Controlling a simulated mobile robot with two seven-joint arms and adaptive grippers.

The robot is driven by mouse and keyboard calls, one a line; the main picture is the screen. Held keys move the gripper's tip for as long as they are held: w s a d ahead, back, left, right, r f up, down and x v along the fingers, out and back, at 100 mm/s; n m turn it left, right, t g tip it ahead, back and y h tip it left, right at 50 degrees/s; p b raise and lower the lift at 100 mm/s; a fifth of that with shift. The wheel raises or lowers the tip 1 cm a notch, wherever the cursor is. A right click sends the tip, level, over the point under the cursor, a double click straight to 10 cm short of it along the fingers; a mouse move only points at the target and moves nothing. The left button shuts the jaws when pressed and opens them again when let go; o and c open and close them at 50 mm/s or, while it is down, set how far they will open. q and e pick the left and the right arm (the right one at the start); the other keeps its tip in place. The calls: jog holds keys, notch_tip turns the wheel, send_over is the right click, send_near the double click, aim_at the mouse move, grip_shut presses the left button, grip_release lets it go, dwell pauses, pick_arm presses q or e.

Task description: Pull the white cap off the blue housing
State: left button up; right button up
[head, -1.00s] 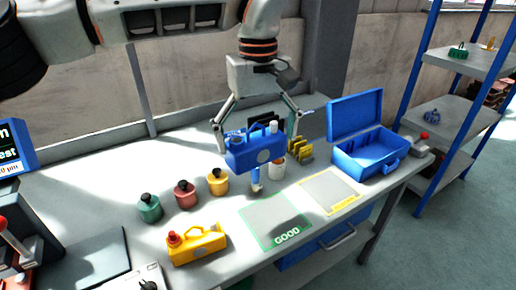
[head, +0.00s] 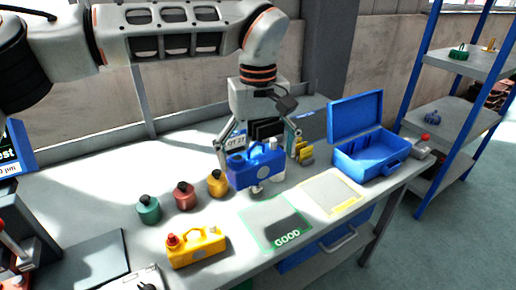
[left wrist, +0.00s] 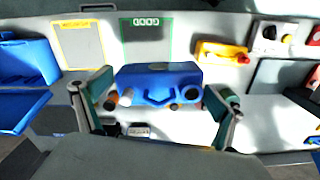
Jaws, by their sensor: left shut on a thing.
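The blue housing (head: 257,169) is held between the two fingers of my left gripper (head: 258,160), at its two ends. It appears close above the table; whether it touches is unclear. The white cap (head: 272,145) is on the right part of its top, beside the blue handle. In the left wrist view the housing (left wrist: 158,80) lies between the fingers of the left gripper (left wrist: 160,95), and the white cap (left wrist: 126,97) points toward the camera. My right gripper is not in view.
Green (head: 149,209), red (head: 184,195) and yellow (head: 217,183) capped pots stand left of the housing. A yellow housing (head: 196,247) with a red cap is in front. An open blue case (head: 368,158) stands right. The green-outlined GOOD area (head: 268,217) and yellow-outlined area (head: 330,187) are empty.

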aim_at(258, 175)
pick_arm(q)
jog(key=shift+f+b, duration=0.35)
jog(key=shift+f, duration=2.3)
jog(key=shift+f+b, duration=0.75)
jog(key=shift+f, duration=4.35)
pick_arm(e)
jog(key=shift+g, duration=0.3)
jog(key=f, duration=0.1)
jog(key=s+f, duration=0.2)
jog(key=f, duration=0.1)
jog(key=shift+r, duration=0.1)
